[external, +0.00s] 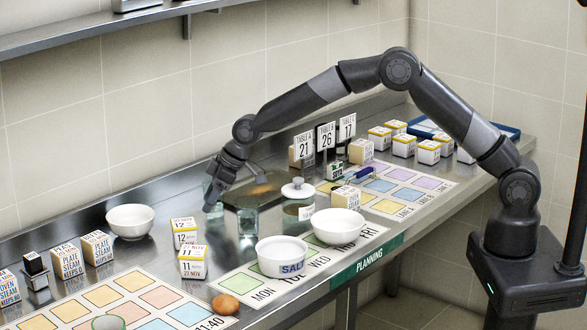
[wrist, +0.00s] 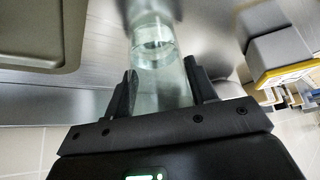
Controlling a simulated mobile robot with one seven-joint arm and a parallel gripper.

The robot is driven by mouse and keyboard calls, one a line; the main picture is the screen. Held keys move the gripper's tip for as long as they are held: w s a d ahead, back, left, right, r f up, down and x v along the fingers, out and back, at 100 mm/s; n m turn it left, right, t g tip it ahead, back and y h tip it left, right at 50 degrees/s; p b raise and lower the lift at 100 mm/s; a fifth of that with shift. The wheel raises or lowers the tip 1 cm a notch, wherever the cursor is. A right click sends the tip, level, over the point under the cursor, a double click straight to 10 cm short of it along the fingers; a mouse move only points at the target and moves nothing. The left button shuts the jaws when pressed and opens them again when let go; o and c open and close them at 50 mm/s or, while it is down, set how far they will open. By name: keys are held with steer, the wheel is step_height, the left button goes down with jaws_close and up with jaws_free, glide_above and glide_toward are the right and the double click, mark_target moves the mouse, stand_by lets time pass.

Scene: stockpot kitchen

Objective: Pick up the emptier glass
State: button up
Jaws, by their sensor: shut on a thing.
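My gripper (external: 213,196) is low over the steel counter, shut on a clear glass (external: 207,188) by the back wall. In the wrist view the same glass (wrist: 160,62) stands between the two fingers of my gripper (wrist: 161,88), one on each side. A line like a liquid surface shows inside it, but its level is hard to read. A second clear glass (external: 248,221) stands apart on the counter, to the right and nearer the camera. I cannot tell how full it is. Whether the held glass touches the counter is unclear.
A dark tray (external: 258,190) lies just right of the held glass. A white bowl (external: 130,221) and boxes marked 12 and 11 (external: 187,250) stand to the left. A salt bowl (external: 283,256), another white bowl (external: 338,226) and a lidded jar (external: 298,198) stand to the right.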

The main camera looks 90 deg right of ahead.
mark_target(210, 183)
steer(key=shift+c, duration=1.1)
steer(key=shift+r, duration=0.25)
steer(key=shift+r, duration=1.75)
steer(key=s+d+r, duration=0.7)
steer(key=s+d, duration=0.1)
steer(key=shift+d, duration=0.25)
